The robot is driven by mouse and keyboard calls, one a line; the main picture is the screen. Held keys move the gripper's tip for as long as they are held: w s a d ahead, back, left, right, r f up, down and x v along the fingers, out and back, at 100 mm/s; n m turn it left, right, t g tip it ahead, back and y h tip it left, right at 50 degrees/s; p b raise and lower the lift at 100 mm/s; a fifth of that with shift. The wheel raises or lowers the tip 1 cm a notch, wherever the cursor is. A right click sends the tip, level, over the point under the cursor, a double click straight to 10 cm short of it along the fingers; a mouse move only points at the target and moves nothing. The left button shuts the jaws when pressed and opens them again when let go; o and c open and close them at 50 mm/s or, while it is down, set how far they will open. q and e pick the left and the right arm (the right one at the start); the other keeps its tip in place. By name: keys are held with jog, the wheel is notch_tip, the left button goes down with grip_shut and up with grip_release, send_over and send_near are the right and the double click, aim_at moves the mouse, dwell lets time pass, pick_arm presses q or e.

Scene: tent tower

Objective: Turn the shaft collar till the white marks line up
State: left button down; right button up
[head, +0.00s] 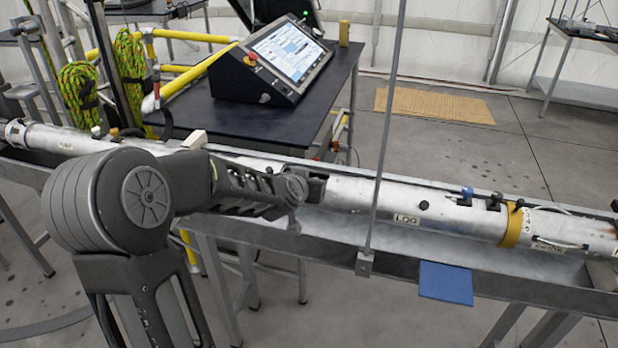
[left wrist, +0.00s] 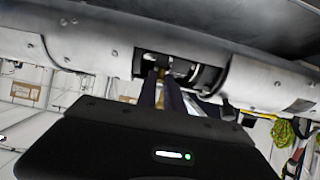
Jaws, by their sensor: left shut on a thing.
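A long silver tube (head: 385,203) lies across the trough, with a window in its wall where darker parts show. The shaft collar (left wrist: 207,77) appears to be the dark ring part inside this window, in the left wrist view. My left gripper (left wrist: 163,76) reaches into the window with its two dark fingers close together, shut on the collar; a brass-coloured part shows between them. In the head view my left gripper (head: 296,190) is at the tube, and my arm hides much of the window. I cannot make out the white marks. My right gripper is not in view.
A grey trough (head: 335,246) supports the tube, and a thin upright rod (head: 380,130) stands in front of it. A blue pad (head: 446,283) hangs at the trough's front edge. Behind stands a dark table (head: 240,122) with a touchscreen console (head: 272,63).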

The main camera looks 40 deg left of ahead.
pick_arm(q)
jog(key=c, duration=1.5)
grip_release()
jog(key=p+v, duration=0.1)
jog(key=v, duration=0.6)
jog(key=shift+s+d+r, duration=0.1)
jog(key=shift+s+r, duration=0.05)
jog(key=shift+s, duration=0.2)
